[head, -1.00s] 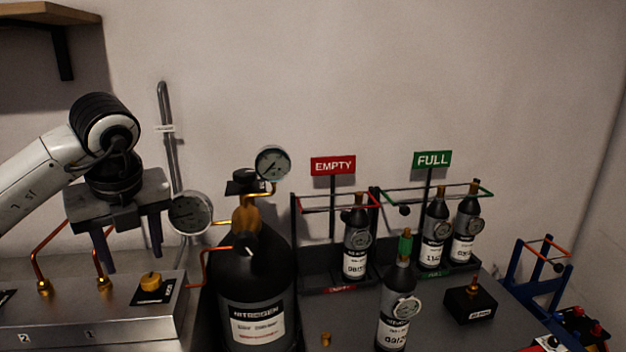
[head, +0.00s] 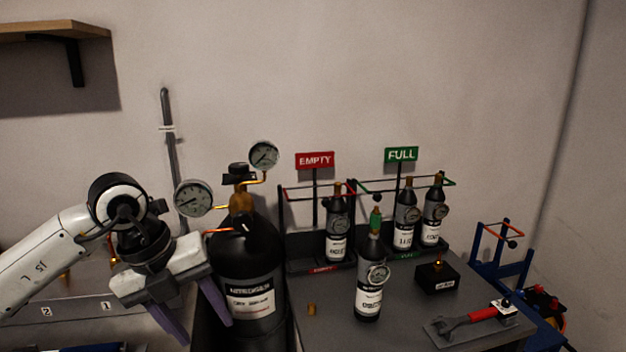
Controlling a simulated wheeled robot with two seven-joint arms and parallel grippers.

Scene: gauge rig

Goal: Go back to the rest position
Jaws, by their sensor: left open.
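My left gripper (head: 190,322) is in the head view at lower left, pointing down with its two purple-grey fingers spread apart and nothing between them. It hangs in front of the steel panel box (head: 72,312) and just left of the large black nitrogen cylinder (head: 262,262). The gripper and wrist hide part of the panel and its copper pipes. I cannot tell whether a fingertip touches the cylinder; one overlaps its lower left edge in the picture. My right gripper is not in view.
A small bottle with a green top (head: 369,285) stands on the grey bench (head: 325,335). One bottle (head: 337,235) is in the EMPTY rack, two (head: 405,225) in the FULL rack. A blue frame (head: 487,262) stands far right.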

